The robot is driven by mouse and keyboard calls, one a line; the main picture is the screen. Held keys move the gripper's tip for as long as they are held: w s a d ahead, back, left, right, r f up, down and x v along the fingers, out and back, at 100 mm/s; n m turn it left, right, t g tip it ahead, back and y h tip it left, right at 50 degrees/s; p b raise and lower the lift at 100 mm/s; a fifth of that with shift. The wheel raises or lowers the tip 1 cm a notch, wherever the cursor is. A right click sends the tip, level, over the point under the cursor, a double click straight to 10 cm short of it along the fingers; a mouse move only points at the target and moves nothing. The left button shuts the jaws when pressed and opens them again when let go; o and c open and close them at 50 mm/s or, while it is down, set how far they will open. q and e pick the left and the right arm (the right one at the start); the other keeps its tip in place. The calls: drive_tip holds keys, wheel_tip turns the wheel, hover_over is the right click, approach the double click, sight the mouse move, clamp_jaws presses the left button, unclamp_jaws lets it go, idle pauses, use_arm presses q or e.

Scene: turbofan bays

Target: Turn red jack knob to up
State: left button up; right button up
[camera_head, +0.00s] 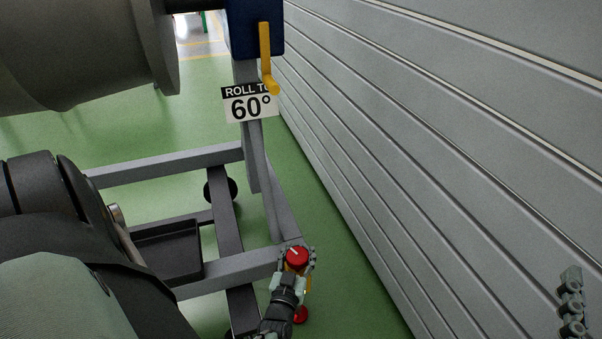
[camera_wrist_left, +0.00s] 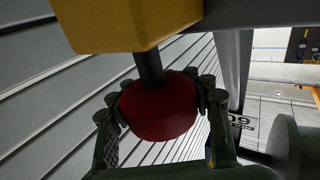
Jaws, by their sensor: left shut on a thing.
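The red jack knob (camera_head: 297,257) with a short white mark on top sits at the near corner of the grey frame. In the left wrist view the knob (camera_wrist_left: 158,108) hangs on a dark shaft below a yellow block (camera_wrist_left: 125,22). My left gripper (camera_head: 296,262) is shut on the knob, one finger on each side, as the left wrist view (camera_wrist_left: 160,105) also shows. The white mark points up and to the left in the head view. A grey jointed part (camera_head: 571,302) at the lower right edge seems to be my right gripper; its fingertips are not clear.
The grey stand frame (camera_head: 170,163) carries a sign (camera_head: 249,103) reading "ROLL TO 60°" and a yellow crank handle (camera_head: 266,58). A large grey engine casing (camera_head: 75,45) hangs at upper left. A ribbed grey wall (camera_head: 430,150) runs along the right, with a green floor strip between.

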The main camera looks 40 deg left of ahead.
use_arm(q)
drive_tip(key=o, duration=1.4)
